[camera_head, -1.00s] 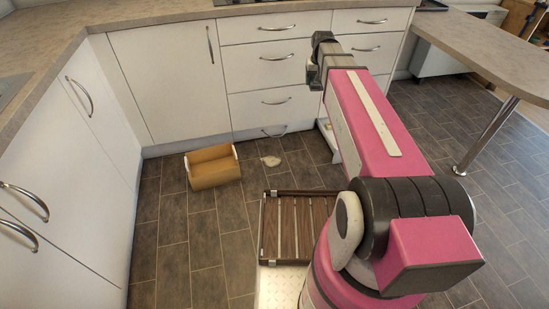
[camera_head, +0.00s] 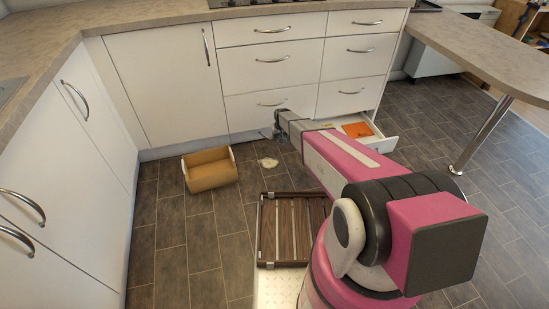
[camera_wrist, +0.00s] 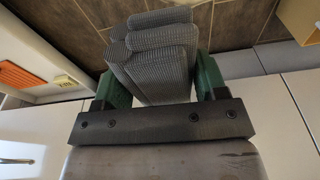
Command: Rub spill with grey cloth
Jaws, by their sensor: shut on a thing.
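The spill (camera_head: 269,162) is a small pale patch on the dark tile floor, in front of the drawer unit. My gripper (camera_head: 277,131) is above and just behind the spill in the head view, close to the drawer fronts. In the wrist view my gripper (camera_wrist: 158,88) is shut on the folded grey cloth (camera_wrist: 160,52), which sits bunched between the green fingers. The spill cannot be made out in the wrist view.
A tan open box (camera_head: 210,170) stands on the floor left of the spill. A dark slatted tray (camera_head: 291,229) is nearer me. Floor around the spill is clear.

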